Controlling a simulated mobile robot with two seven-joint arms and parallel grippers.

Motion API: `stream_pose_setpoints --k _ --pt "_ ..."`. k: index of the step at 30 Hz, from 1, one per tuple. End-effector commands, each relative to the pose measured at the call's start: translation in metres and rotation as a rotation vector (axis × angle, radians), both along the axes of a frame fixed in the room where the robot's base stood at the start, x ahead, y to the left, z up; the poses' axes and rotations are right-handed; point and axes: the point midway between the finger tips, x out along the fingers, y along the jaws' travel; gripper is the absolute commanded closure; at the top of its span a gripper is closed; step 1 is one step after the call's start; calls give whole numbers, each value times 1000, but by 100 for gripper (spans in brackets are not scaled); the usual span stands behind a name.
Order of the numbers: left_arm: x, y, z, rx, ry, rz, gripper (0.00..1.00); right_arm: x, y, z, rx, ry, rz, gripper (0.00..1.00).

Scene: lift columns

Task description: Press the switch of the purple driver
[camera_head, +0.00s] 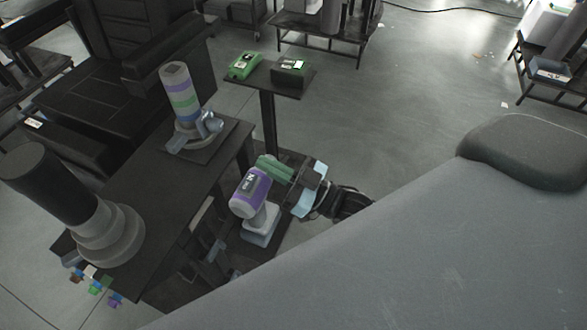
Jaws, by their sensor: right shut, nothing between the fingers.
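The purple driver (248,194) stands on its light grey foot to the left of my right gripper, with a purple band and a dark label on its body. A green part (274,168) shows just behind its upper end. My right gripper (300,190) is just right of the driver, its arm reaching in from the lower right. Its fingers are shut and hold nothing. I cannot tell whether it touches the driver. I cannot make out the driver's switch. My left gripper is not in view.
A dark workbench (160,190) at left carries a grey column with purple and green bands (179,90) and a large dark cylinder (60,190). Open floor (420,90) lies at the upper right.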

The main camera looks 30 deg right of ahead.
Motion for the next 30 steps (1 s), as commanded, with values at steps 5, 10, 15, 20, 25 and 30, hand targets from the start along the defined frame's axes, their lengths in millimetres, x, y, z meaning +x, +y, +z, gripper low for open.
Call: stream_pose_setpoints --k 5,10,15,20,25,30 --pt "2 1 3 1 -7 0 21 13 10 -10 -1 6 -1 100" --pt "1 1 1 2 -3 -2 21 12 9 -29 -1 5 0 100" --pt "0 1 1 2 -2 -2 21 12 9 -35 -1 3 -1 100" --pt "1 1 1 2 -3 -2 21 12 9 -36 0 1 0 100" --pt "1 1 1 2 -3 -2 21 12 9 -36 4 5 0 100" --pt "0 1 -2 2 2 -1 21 12 9 -42 56 46 0 100"
